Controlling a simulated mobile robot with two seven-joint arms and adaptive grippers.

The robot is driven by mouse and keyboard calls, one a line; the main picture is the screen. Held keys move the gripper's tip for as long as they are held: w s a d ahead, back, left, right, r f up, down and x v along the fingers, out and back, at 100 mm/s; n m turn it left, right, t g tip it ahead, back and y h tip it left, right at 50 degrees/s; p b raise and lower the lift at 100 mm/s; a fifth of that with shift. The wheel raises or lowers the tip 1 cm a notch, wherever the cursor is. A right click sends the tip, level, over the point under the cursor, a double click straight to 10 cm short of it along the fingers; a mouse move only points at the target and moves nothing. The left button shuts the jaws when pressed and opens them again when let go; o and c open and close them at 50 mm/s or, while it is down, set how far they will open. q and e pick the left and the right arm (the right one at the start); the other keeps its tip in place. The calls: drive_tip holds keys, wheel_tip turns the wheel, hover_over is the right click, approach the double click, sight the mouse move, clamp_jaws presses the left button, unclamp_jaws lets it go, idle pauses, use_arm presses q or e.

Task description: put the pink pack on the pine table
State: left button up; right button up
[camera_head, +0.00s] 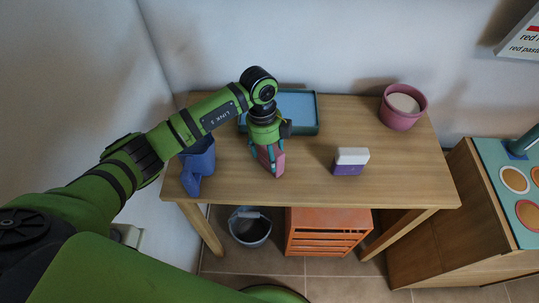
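My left gripper (268,155) reaches in from the left and points down over the pine table (313,179). Its fingers are closed around the pink pack (279,163), and parts of the pack show between and beside the fingers. The pack is roughly upright, low over the middle-left of the table top. I cannot tell whether its bottom touches the wood. My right gripper is not in view.
A blue tray (314,128) lies behind the gripper. A blue boot-shaped thing (196,171) stands at the left, a white-and-purple block (348,170) at the right, and a pink pot (394,119) at the back right. Bare wood lies between them.

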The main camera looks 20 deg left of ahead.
use_arm(q)
drive_tip(key=r, duration=0.3)
drive_tip(key=a+r+b, duration=0.1)
drive_tip(key=r, duration=0.3)
drive_tip(key=r+b, duration=0.1)
drive_tip(key=r, duration=0.2)
drive_tip(key=shift+w+a+r, duration=0.25)
drive_tip(key=shift+w+r, duration=0.05)
drive_tip(key=shift+w, duration=0.1)
